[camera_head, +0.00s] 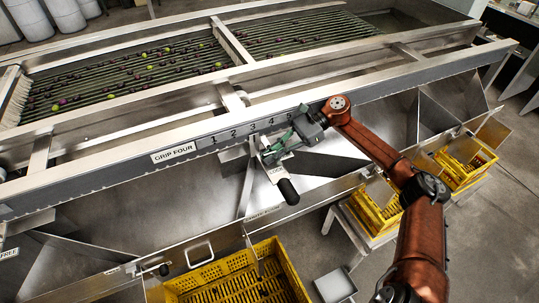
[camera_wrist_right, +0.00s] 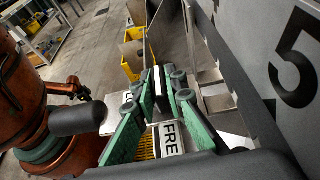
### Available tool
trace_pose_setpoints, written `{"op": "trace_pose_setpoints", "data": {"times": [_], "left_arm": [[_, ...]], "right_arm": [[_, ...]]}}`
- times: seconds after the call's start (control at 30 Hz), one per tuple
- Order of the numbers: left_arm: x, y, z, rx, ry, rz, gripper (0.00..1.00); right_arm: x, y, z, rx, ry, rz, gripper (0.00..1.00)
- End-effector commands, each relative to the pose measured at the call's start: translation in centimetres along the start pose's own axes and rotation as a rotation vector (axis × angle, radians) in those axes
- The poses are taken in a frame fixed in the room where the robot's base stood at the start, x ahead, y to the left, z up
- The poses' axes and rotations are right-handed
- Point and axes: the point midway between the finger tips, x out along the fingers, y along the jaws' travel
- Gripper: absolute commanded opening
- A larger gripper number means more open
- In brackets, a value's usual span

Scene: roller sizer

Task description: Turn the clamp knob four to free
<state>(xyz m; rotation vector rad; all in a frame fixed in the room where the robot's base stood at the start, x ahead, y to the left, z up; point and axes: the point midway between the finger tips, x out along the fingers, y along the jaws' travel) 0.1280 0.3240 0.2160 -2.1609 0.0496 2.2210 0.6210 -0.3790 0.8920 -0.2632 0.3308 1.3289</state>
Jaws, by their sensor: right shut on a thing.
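My right gripper (camera_head: 272,155) reaches in from the right, just below the numbered scale plate (camera_head: 234,133). In the right wrist view its green fingers (camera_wrist_right: 158,85) are shut on a thin dark piece with a pale edge, which I take to be the clamp knob; the fingers hide most of it. A black rounded handle (camera_head: 288,190) sticks out below the fingers beside a tag reading LOCK (camera_head: 276,173). The handle also shows at the left of the wrist view (camera_wrist_right: 78,118). A tag partly reading FRE (camera_wrist_right: 171,139) shows between the fingers. My left gripper is not in view.
The sizer's long steel beam (camera_head: 110,160) with a GRIP FOUR label (camera_head: 173,152) runs above the chutes. Rollers carrying small fruit (camera_head: 140,70) lie behind it. Yellow crates (camera_head: 235,280) stand below. Steel chute walls (camera_head: 330,185) surround the gripper closely.

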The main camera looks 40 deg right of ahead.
Motion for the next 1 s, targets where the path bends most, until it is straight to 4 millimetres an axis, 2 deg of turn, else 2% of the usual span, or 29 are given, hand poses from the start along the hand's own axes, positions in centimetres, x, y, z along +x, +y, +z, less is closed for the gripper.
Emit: {"op": "trace_pose_setpoints", "data": {"times": [0.4, 0.43, 0.67, 1.0], "left_arm": [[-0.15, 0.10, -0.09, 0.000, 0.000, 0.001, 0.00], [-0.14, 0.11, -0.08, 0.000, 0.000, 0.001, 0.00], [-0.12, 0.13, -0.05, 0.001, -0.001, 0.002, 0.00], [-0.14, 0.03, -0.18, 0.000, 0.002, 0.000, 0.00]], "right_arm": [[0.00, 0.10, 0.00, -0.001, 0.001, 0.005, 0.00], [0.00, 0.10, 0.00, -0.001, 0.001, 0.005, 0.13], [0.00, 0.06, -0.01, -0.001, 0.001, 0.004, 0.29], [-0.42, -0.01, -0.03, 0.000, 0.001, 0.002, 0.29]]}}
